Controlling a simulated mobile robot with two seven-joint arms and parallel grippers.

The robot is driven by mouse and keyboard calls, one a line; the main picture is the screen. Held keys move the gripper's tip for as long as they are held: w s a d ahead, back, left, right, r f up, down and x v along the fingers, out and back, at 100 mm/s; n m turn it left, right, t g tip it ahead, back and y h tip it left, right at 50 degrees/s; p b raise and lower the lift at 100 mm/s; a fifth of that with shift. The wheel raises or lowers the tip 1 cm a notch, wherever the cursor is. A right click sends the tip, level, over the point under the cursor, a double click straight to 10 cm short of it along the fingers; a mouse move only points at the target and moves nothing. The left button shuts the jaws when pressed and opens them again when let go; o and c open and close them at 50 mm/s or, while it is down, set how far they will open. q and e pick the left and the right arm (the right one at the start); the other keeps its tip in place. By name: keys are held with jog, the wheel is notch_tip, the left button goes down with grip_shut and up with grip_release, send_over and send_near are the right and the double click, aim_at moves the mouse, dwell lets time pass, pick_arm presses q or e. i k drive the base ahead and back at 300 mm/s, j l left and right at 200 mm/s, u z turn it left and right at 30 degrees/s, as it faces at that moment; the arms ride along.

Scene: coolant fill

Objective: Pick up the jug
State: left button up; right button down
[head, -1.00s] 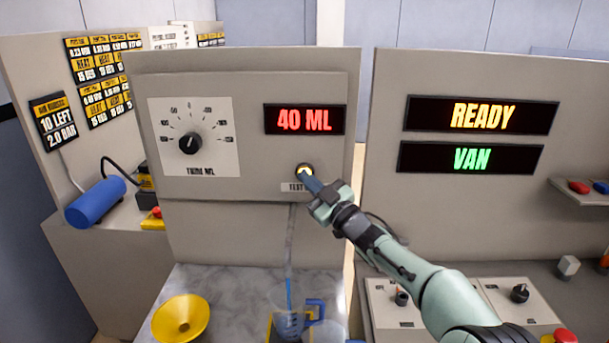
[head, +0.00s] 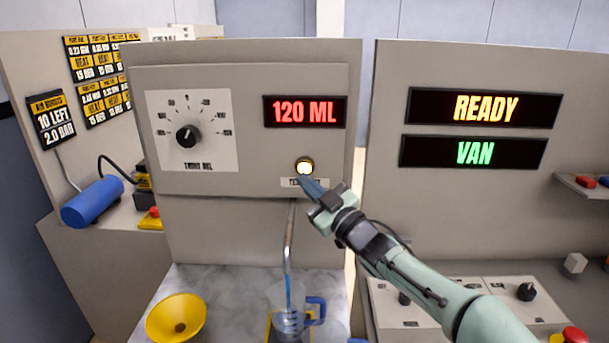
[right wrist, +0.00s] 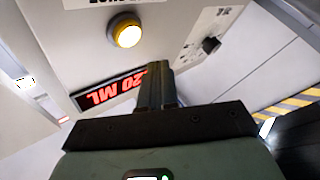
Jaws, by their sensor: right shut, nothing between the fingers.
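The jug (head: 290,322) is clear with a blue handle (head: 316,309). It stands upright under the metal spout (head: 289,245) at the bottom of the head view, its lower part cut off by the frame edge. Blue liquid shows at the spout's end and in the jug. My right gripper (head: 308,185) is shut and empty, just below the lit round button (head: 305,167), well above the jug. In the right wrist view the shut fingers (right wrist: 155,85) are apart from the lit button (right wrist: 126,30). My left gripper is not in view.
A yellow funnel (head: 176,318) lies left of the jug on the marble-like counter (head: 225,285). The dispenser panel (head: 250,80) has a dial (head: 188,136) and a red display (head: 305,112) reading 120 ML. A control box (head: 400,320) stands right of the jug.

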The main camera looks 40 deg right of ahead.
aim_at(288, 324)
jog(key=k+j, duration=0.75)
jog(key=j, duration=0.25)
